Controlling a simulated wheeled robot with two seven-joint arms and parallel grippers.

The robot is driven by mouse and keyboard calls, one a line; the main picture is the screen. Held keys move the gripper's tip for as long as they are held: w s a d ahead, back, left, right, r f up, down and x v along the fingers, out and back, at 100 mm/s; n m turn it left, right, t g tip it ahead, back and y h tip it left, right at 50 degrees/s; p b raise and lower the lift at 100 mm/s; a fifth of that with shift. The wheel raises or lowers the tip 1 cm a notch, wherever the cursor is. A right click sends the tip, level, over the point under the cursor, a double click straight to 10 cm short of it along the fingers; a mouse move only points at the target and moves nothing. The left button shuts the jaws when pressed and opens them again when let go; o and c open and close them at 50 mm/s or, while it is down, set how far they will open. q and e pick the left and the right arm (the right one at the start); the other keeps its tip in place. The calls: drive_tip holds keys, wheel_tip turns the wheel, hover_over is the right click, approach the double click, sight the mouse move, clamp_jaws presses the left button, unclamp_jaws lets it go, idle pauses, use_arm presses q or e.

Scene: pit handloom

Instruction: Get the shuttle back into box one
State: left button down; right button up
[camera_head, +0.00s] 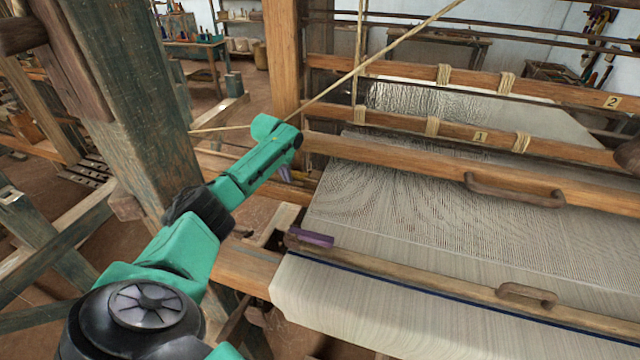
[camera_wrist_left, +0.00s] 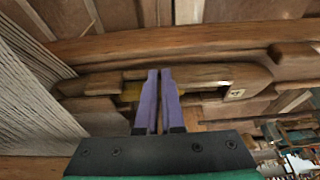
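The shuttle (camera_wrist_left: 205,79) shows in the left wrist view as a long brown wooden boat shape with pointed ends. It lies lengthwise across the picture, along a wooden beam, with a bit of yellow in its hollow. My left gripper (camera_wrist_left: 160,72) has its two purple fingers close together, with only a narrow gap and nothing seen between them. The fingers overlap the middle of the shuttle in that view; I cannot tell whether they touch it. In the head view the left gripper (camera_head: 286,174) points down beside the loom's left edge, and the shuttle cannot be made out there. I cannot pick out box one for certain.
Pale warp threads (camera_head: 400,205) fill the loom to the right of my left arm. A thick post (camera_head: 135,110) stands close to its left. Shafts marked 1 (camera_head: 480,136) and 2 (camera_head: 613,101) hang behind. A handled wooden bar (camera_head: 430,283) lies across the cloth in front.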

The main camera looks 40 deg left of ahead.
sight(276, 179)
use_arm(q)
drive_tip(key=shift+s+a+f, duration=0.15)
drive_tip(key=shift+s+a+b, duration=0.2)
drive_tip(key=shift+a+b, duration=0.05)
drive_tip(key=shift+a, duration=0.3)
drive_tip(key=shift+s+a+b, duration=0.15)
drive_tip(key=shift+a+b, duration=0.1)
drive_tip(key=shift+a, duration=0.25)
drive_tip(key=shift+s+a+f+b, duration=0.1)
drive_tip(key=shift+s+a+b, duration=0.15)
drive_tip(key=shift+a+b, duration=0.5)
drive_tip(key=shift+s+a, duration=0.1)
drive_tip(key=shift+a, duration=0.15)
drive_tip(key=shift+a, duration=0.1)
